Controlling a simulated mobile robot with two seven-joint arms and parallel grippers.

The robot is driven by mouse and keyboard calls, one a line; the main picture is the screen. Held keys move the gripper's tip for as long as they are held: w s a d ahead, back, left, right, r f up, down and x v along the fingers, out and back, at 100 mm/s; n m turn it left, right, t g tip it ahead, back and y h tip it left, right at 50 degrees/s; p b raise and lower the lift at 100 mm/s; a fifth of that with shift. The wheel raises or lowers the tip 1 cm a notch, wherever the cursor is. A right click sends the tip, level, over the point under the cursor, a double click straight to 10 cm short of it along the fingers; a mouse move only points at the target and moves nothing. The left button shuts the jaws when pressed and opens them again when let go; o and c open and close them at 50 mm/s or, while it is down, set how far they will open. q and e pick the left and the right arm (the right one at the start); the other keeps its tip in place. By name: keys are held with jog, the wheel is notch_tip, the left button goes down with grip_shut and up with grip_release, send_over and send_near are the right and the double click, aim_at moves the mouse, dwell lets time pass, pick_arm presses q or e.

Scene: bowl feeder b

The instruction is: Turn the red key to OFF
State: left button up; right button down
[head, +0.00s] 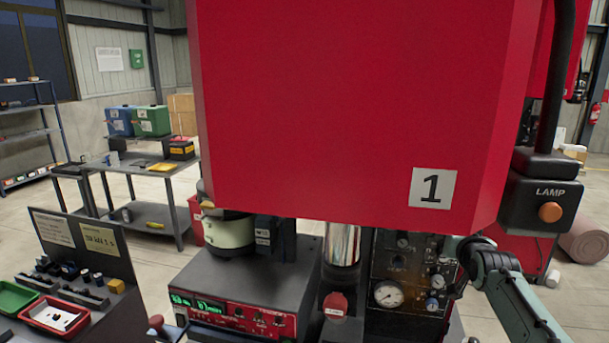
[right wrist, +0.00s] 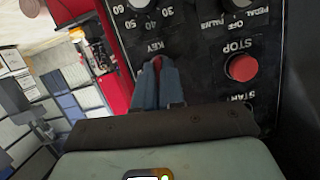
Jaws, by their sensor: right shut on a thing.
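The red key (right wrist: 157,62) shows in the right wrist view as a small red piece between the blue fingertips, under the KEY label on a black control panel (right wrist: 205,60). My right gripper (right wrist: 158,72) is shut on the key. The fingers cover most of the key, so its angle and its position marks cannot be read. In the head view my right arm (head: 512,290) reaches in from the lower right toward the machine's side; its fingers and the key are hidden there. My left gripper is not in view.
A red STOP button (right wrist: 240,68) sits beside the key, with a pedal/palms selector (right wrist: 238,5) and a dial (right wrist: 138,4) above. In the head view the big red press (head: 340,100) fills the middle, with a lamp box (head: 542,195) at right and a feeder controller (head: 245,312) below.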

jog(key=shift+f, duration=0.1)
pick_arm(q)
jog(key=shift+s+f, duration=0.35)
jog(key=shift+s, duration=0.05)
pick_arm(e)
jog(key=shift+n, duration=0.3)
jog(key=c, duration=1.2)
grip_release()
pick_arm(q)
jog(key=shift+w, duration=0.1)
pick_arm(e)
jog(key=shift+o, duration=0.2)
jog(key=shift+w, duration=0.2)
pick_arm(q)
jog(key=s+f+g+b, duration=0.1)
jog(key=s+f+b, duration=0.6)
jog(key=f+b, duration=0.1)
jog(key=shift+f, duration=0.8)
pick_arm(e)
jog(key=s+a, duration=0.1)
jog(key=s, duration=0.6)
jog(key=shift+a, duration=0.3)
